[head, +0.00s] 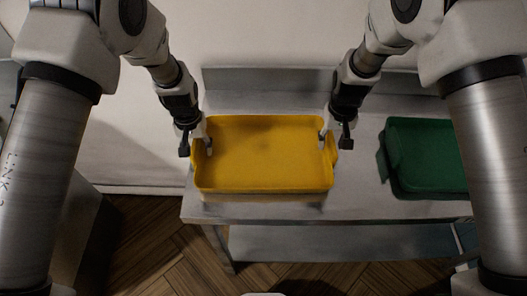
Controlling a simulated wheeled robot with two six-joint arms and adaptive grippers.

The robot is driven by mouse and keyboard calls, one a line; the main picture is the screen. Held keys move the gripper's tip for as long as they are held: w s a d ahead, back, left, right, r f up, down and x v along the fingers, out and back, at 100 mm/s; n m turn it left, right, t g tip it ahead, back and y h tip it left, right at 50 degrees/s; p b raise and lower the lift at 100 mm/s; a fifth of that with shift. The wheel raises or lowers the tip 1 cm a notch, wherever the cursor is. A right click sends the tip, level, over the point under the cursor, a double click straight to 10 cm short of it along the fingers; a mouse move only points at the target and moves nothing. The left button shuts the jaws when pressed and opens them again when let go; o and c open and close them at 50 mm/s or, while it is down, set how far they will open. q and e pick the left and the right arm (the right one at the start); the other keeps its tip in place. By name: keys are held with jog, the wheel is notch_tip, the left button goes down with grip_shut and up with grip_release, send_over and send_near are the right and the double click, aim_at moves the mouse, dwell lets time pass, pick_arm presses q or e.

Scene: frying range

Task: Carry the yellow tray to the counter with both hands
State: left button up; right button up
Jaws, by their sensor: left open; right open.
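The yellow tray (262,186) rests on the left part of a grey metal table and looks empty. My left gripper (196,144) is open at the tray's left end, with a finger on each side of the end wall. My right gripper (335,139) is open at the tray's right end, with one finger inside the wall and one outside near the handle. Whether the fingers touch the tray I cannot tell.
The metal table (362,190) has a raised back edge and a lower shelf (320,243). A green tray (425,155) sits on it to the right, partly hidden by my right arm. A bare strip of tabletop lies between the trays. Wooden floor (150,240) shows in front.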

aim_at(196, 140)
pick_arm(q)
jog(key=shift+f, duration=0.25)
pick_arm(e)
jog(key=shift+f, duration=0.3)
pick_arm(q)
grip_shut()
pick_arm(e)
grip_shut()
jog(key=shift+r, duration=0.1)
